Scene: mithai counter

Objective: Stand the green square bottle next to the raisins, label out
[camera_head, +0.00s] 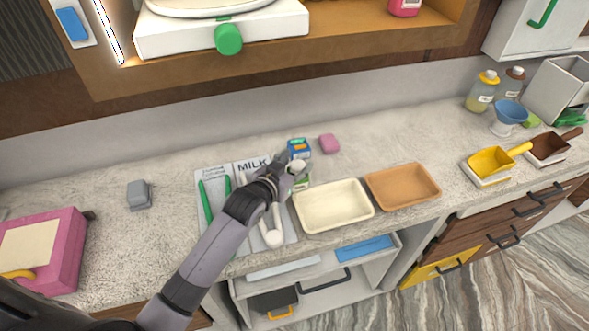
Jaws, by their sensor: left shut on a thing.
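My left gripper (291,172) reaches in from the lower left over the counter, behind the cream tray. It is shut on the green square bottle (304,183), of which a white cap and a strip of green show beside the fingers. The wrist and fingers hide most of the bottle, so I cannot tell which way its label faces or whether its base touches the counter. A small blue and orange box (299,147), which looks like the raisins, stands just behind the gripper. My right gripper is not in view.
A cream tray (309,228) and an orange-brown tray (418,205) sit in front. A pink block (329,143) lies right of the box. A printed sheet (213,178) with green pens and a white rolling-pin-like tool (272,237) lie left.

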